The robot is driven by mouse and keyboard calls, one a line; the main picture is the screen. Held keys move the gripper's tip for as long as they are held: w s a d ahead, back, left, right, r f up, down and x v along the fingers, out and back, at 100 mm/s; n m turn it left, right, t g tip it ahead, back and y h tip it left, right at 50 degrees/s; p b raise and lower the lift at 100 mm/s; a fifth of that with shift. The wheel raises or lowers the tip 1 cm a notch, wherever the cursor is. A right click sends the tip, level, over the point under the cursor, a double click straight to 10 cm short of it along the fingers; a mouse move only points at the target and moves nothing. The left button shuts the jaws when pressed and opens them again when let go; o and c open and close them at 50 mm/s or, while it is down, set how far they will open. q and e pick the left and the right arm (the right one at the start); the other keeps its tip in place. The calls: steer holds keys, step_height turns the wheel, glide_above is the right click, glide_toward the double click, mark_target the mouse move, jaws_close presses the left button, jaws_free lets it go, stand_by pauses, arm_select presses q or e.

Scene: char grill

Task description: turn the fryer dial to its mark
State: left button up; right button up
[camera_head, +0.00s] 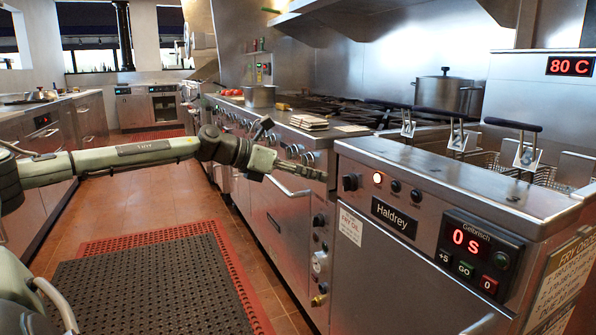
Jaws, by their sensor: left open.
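The fryer dial (350,182) is a small dark knob at the left end of the steel fryer's (400,255) front panel. Its pointer and mark are too small to read. My left gripper (295,152) reaches in from the left and is open and empty. Its tips point toward the dial and appear a little left of it, apart from it. The fryer's temperature display (570,66) reads 80 C. My right gripper is out of view.
Fryer basket handles (512,125) stick up behind the panel. A timer (480,247) reading 0 s is on the fryer front. The range with knobs and an oven handle (288,187) lies behind my gripper. A pot (444,92) stands at the back. The matted floor (150,285) is clear.

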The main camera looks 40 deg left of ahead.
arm_select(q)
steer(key=v, duration=0.3)
stand_by(0.8)
